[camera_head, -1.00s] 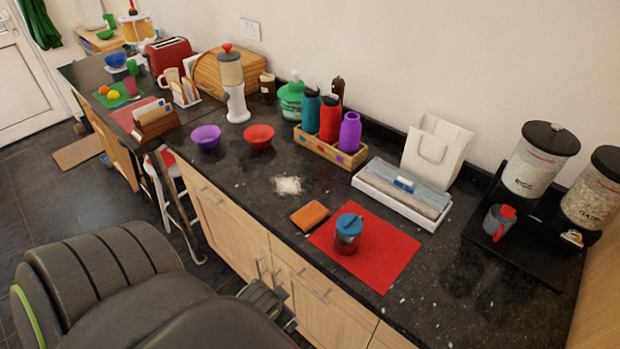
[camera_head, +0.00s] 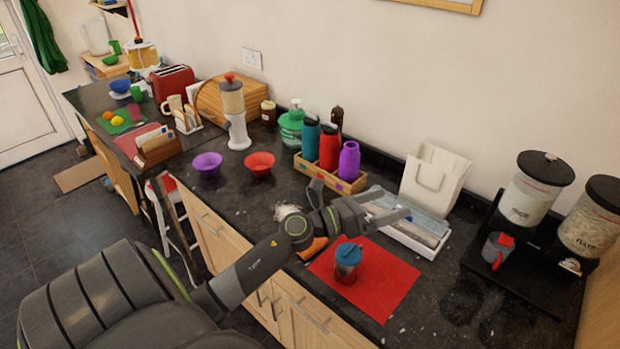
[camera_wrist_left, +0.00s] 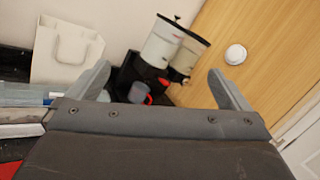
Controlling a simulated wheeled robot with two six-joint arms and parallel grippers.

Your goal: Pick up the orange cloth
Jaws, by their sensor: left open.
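The orange cloth (camera_head: 314,247) lies on the black counter beside the left edge of the red mat (camera_head: 390,282). My left forearm and wrist cover much of it in the head view, so only a part shows. My left gripper (camera_head: 394,203) is above the counter, to the right of the cloth, pointing right over the white tray. Its fingers stand apart with nothing between them, as the left wrist view also shows (camera_wrist_left: 160,85). The cloth does not show in the left wrist view. My right gripper is not in view.
A blue-lidded jar (camera_head: 347,262) stands on the red mat, close to the cloth. A white tray (camera_head: 425,245) lies behind the mat. A wooden crate of bottles (camera_head: 330,173) and a white bag (camera_head: 434,180) stand at the back. Two dispensers (camera_head: 530,190) stand at right.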

